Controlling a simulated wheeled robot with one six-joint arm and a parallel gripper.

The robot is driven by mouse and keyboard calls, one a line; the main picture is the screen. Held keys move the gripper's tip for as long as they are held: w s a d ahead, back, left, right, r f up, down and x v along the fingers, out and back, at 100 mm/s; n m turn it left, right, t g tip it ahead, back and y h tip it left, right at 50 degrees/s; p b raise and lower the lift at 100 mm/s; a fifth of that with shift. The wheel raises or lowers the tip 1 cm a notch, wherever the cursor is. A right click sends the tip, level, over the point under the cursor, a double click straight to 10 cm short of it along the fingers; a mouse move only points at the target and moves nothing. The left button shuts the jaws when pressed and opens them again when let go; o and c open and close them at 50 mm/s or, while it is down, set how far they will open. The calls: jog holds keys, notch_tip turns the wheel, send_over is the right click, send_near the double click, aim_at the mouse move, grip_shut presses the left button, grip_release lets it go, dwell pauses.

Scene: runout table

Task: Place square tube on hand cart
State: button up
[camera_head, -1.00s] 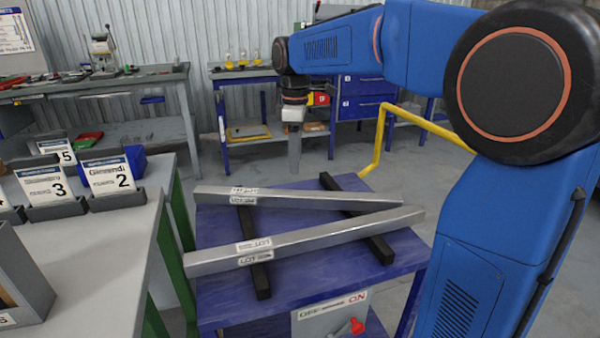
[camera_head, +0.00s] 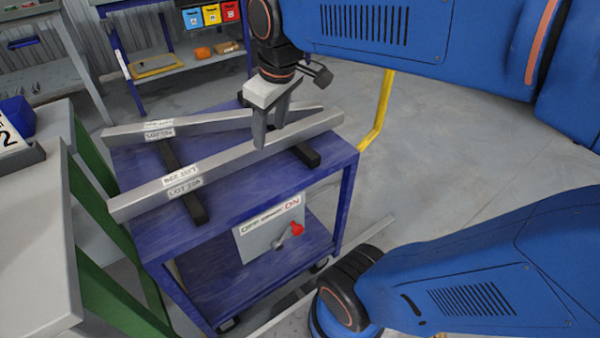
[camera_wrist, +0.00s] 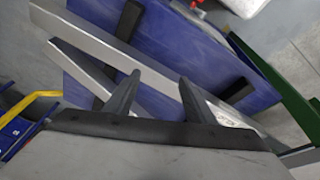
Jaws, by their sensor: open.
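Two grey square tubes with white labels rest across two black bars on the blue hand cart (camera_head: 245,195). The near tube (camera_head: 228,164) runs diagonally along the cart's front side; the far tube (camera_head: 210,121) lies behind it, partly hidden by my gripper. My gripper (camera_head: 271,125) points down at the right part of the near tube, its fingers open. In the wrist view my open gripper (camera_wrist: 159,78) has its fingertips over the near tube (camera_wrist: 90,38), holding nothing. I cannot tell whether the fingers touch it. The far tube (camera_wrist: 82,72) also shows there.
A grey worktable (camera_head: 35,240) with green legs stands close on the left. A yellow rail (camera_head: 378,115) rises behind the cart's right side. A blue workbench (camera_head: 180,55) with coloured bins is at the back. An ON/OFF panel (camera_head: 270,228) with a red knob hangs at the cart's front. Floor to the right is clear.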

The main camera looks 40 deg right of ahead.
jog(key=s+d+f+m+t, duration=0.1)
jog(key=s+f+m, duration=0.3)
jog(key=s+f, duration=0.3)
jog(key=shift+s+d+f+m+t, duration=0.2)
jog(key=shift+s+f+m+t, duration=0.1)
jog(key=shift+s, duration=0.8)
